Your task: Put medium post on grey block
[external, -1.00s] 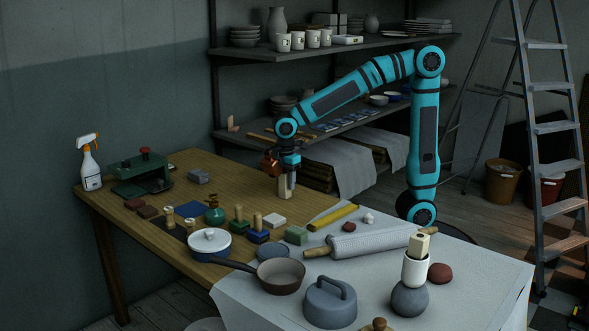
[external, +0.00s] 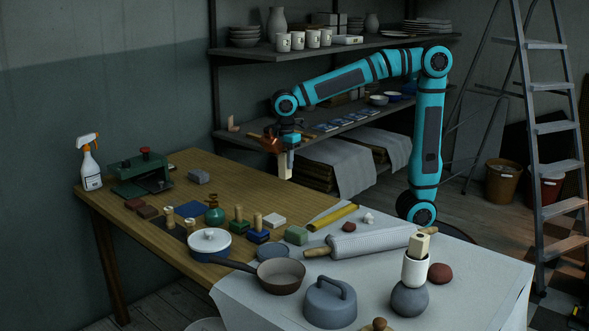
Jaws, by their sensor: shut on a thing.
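A pale wooden post (external: 285,165) hangs upright from my gripper (external: 286,150), which is shut on it. The post is above the far right edge of the wooden table and looks clear of the tabletop. I take it for the medium post, though other posts stand on the table. A grey block (external: 198,176) lies on the wooden table near its far left side, left of and lower than my gripper, with nothing on it.
Several short posts (external: 238,213) stand on coloured blocks in the table's middle. A green press (external: 145,173) and a spray bottle (external: 89,163) are at the left. A lidded pot (external: 209,246), a pan (external: 280,277) and a rolling pin (external: 360,240) crowd the front. The shelf (external: 335,139) is behind my gripper.

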